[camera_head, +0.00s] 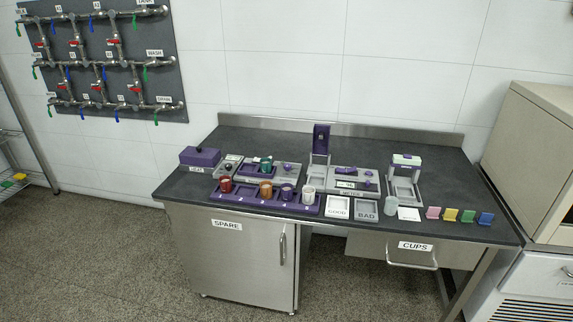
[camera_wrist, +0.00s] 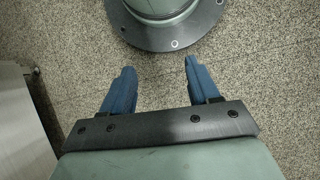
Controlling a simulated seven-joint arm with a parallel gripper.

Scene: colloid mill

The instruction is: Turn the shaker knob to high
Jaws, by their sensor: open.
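On the dark worktop (camera_head: 440,178), a low grey and purple unit (camera_head: 257,172) left of centre has a green cup (camera_head: 266,164) on it and a small purple knob (camera_head: 286,167) at its right. A small grey box (camera_head: 228,165) with a dark knob stands just left of it. I cannot tell for sure which of these is the shaker, nor read any knob setting. My gripper (camera_wrist: 159,66) shows only in the wrist view, with two blue fingers spread apart and nothing between them. It points down over the speckled floor, away from the worktop units.
A purple rack (camera_head: 263,199) with several cups stands in front of the units. A purple upright device (camera_head: 320,143), trays marked GOOD (camera_head: 338,207) and BAD (camera_head: 367,210), and coloured cards (camera_head: 450,214) lie to the right. In the wrist view, a steel surface (camera_wrist: 22,125) is at left.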

